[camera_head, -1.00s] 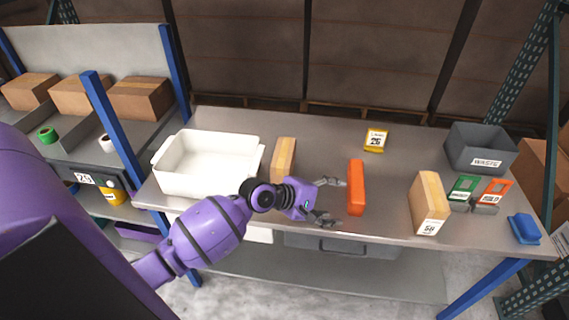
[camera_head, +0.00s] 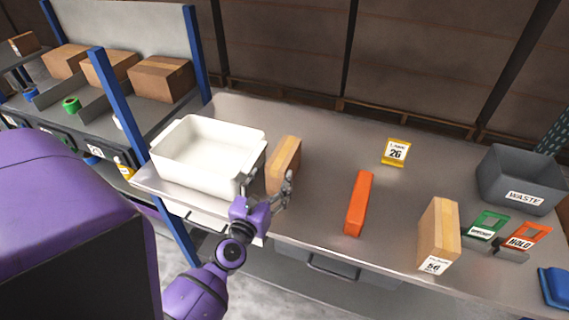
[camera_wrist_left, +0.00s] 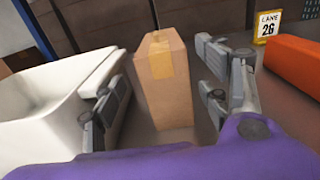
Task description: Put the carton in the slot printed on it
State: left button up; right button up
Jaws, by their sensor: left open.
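A brown carton with a tape strip (camera_head: 284,165) stands upright on the bench beside the white tub. My left gripper (camera_head: 268,188) is open, with its fingers on either side of this carton's near end. In the left wrist view the carton (camera_wrist_left: 165,82) stands between the two open fingers (camera_wrist_left: 163,95), with gaps seen on both sides. No printed number shows on its visible faces. A second carton (camera_head: 438,233), labelled 56, stands at the right front of the bench. A yellow sign (camera_head: 396,152) reads Lane 26. My right gripper is not in view.
A white tub (camera_head: 207,155) stands left of the carton. An orange block (camera_head: 358,203) lies to its right. Shelf slots (camera_head: 90,150) with several boxes stand at left.

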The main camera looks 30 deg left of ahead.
aim_at(284, 158)
pick_arm(q)
jog(key=x, duration=0.3)
jog(key=shift+w+d+r, duration=0.1)
jog(key=shift+w+r, duration=0.15)
jog(key=shift+w, duration=0.15)
jog(key=shift+w+f, duration=0.1)
jog(key=shift+w, duration=0.15)
jog(key=x, duration=0.5)
jog(key=shift+w+f+p, duration=0.1)
jog(key=shift+f+p, duration=0.2)
jog(key=shift+p, duration=0.1)
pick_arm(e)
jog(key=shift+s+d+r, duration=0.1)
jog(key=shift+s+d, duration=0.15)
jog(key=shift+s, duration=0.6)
pick_arm(q)
jog(key=shift+c, duration=1.1)
grip_shut()
jog(key=shift+r, duration=0.1)
jog(key=shift+r, duration=0.1)
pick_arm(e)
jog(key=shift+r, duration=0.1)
